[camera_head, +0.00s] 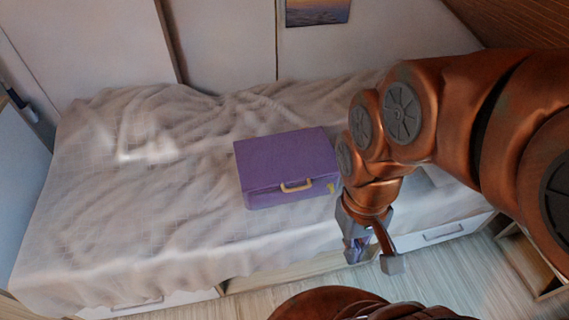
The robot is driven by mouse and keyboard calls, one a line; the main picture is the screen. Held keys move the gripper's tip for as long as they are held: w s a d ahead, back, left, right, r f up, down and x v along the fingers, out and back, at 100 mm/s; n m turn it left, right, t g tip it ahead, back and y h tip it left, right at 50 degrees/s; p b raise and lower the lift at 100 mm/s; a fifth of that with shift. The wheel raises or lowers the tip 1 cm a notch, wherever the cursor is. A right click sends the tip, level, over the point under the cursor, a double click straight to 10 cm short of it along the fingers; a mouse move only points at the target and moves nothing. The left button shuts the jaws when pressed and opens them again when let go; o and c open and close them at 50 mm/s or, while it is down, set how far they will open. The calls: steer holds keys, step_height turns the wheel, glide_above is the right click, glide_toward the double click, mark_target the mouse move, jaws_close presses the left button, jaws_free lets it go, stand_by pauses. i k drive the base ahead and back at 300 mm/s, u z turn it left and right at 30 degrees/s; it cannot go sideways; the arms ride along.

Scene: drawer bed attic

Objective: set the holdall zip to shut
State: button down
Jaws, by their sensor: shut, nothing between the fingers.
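The purple holdall (285,165) lies on the bed, its top flat and closed-looking. A tan handle (296,187) is on its front side. A small yellow piece (332,187), perhaps the zip pull, shows at the front right corner, close to my arm. The zip track is too small to make out, so I cannot tell how far it is drawn. My gripper (373,255) points down in front of the bed's edge, to the right of and nearer than the holdall, apart from it. It is shut and empty. My arm may hide part of the holdall's right side.
The bed (120,215) has a rumpled pale cover with free room left of the holdall. Drawers (440,233) are under its front edge. Pale wooden floor (450,275) lies in front. A sloping wooden ceiling (520,22) is at the upper right, and a picture (317,11) hangs behind.

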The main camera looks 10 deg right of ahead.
mark_target(331, 186)
steer(key=k, duration=1.25)
steer(key=u, duration=0.75)
steer(key=i, duration=0.85)
steer(key=z, duration=0.15)
